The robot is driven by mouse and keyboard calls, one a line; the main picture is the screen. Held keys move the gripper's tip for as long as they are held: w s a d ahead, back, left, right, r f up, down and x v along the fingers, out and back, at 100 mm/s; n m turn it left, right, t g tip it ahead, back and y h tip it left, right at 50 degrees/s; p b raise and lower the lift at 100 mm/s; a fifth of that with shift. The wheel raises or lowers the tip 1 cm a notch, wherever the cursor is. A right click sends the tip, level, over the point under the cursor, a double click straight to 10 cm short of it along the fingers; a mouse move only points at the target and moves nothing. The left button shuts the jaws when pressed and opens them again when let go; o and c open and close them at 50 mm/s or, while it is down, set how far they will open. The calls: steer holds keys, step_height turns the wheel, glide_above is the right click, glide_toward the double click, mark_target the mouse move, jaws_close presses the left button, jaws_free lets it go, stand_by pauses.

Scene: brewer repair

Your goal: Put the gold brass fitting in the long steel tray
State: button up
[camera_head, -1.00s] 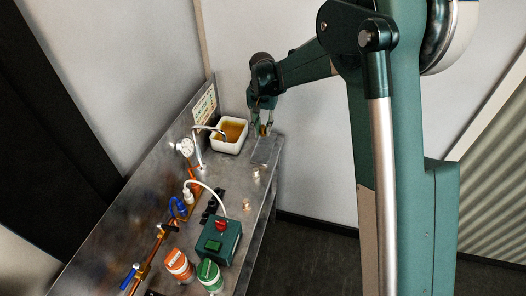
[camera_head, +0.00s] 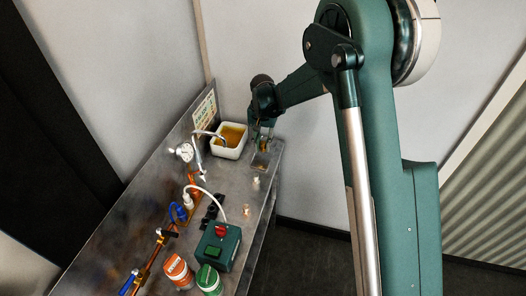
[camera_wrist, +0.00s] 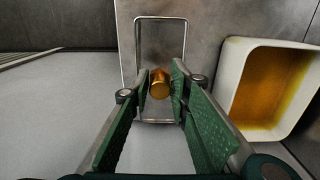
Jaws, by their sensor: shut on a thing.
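The gold brass fitting (camera_wrist: 160,84) is a small gold cylinder between the fingertips of my gripper (camera_wrist: 158,82), which is shut on it. In the wrist view it shows over the long steel tray (camera_wrist: 160,19), a narrow tray with a bright rim. I cannot tell whether the fitting touches the tray floor. In the head view my gripper (camera_head: 264,140) points down at the tray (camera_head: 261,163) near the far end of the bench. The fitting is a small gold spot there, partly hidden by the fingers.
A white basin of amber liquid (camera_head: 230,140) stands close left of the tray, and at right in the wrist view (camera_wrist: 265,90). A green box (camera_head: 215,246), two small cans, a gauge (camera_head: 185,152) and pipes occupy the nearer bench. Small loose fittings lie nearer along the right edge.

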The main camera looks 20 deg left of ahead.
mark_target(263, 150)
steer(key=shift+f, duration=1.9)
steer(key=shift+f, duration=0.1)
steer(key=o, duration=0.5)
steer(key=shift+f, duration=0.1)
steer(key=shift+c, duration=0.2)
steer(key=shift+o, duration=0.9)
steer(key=shift+r, duration=0.2)
steer(key=shift+r, duration=0.1)
step_height(263, 150, up, 12)
steer(key=shift+f, duration=0.1)
